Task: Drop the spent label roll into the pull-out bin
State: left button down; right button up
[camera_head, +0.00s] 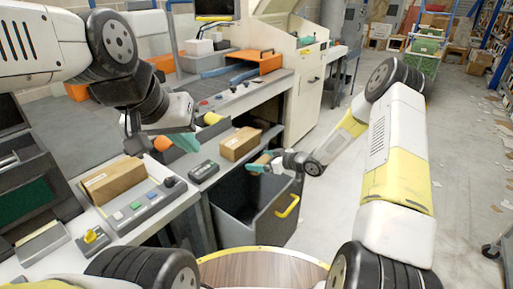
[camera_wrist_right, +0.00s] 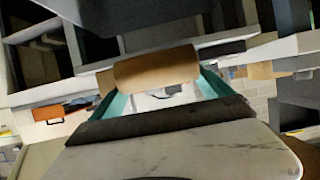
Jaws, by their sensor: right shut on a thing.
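The spent label roll is a plain brown cylinder (camera_wrist_right: 155,68) in the right wrist view, lying across between the teal fingers of my right gripper (camera_wrist_right: 160,88). My right gripper (camera_head: 262,166) is shut on the roll (camera_head: 262,159); in the head view both are small, above the pull-out bin. The pull-out bin (camera_head: 262,226) is a dark grey open drawer with a yellow handle, pulled out from under the counter. Its floor is in shadow. My left gripper (camera_head: 184,142) hangs over the counter at left, teal fingers showing; its opening is unclear.
A cardboard box (camera_head: 240,144) and a dark keypad device (camera_head: 203,171) sit on the counter beside the bin. Another box (camera_head: 113,180) and a button panel (camera_head: 137,208) are at left. Open floor (camera_head: 465,190) lies at right.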

jog(key=shift+f, duration=2.75)
jog(key=o, duration=1.1)
jog(key=v, duration=0.7)
jog(key=shift+s+d+r, duration=0.2)
jog(key=shift+s+d, duration=0.05)
jog(key=shift+d, duration=0.05)
